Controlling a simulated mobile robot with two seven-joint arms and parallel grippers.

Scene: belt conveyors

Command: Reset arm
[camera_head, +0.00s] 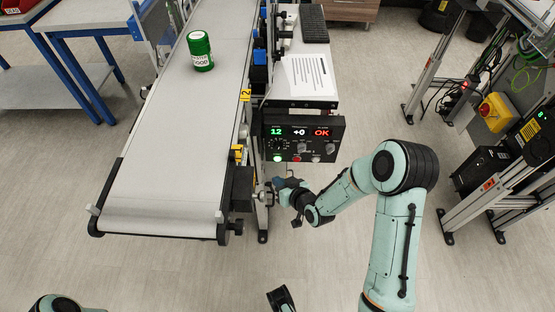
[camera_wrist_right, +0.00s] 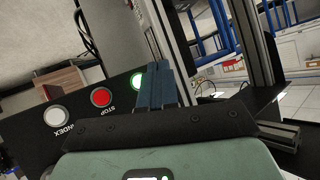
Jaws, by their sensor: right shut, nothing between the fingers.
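My right gripper (camera_head: 279,184) is just in front of and below the control panel (camera_head: 318,128), near the conveyor's end, in the head view. In the right wrist view its two blue-grey fingers (camera_wrist_right: 160,84) are together with nothing between them. Their tips appear close to the lit green button (camera_wrist_right: 138,81); I cannot tell whether they touch it. The right arm is bent at the elbow.
A green-lidded container (camera_head: 200,52) stands on the conveyor belt (camera_head: 165,135). The panel has a red STOP button (camera_wrist_right: 101,97) and a white INDEX button (camera_wrist_right: 57,115). A blue-framed table (camera_head: 50,88) stands left. Metal frames (camera_head: 430,80) stand right.

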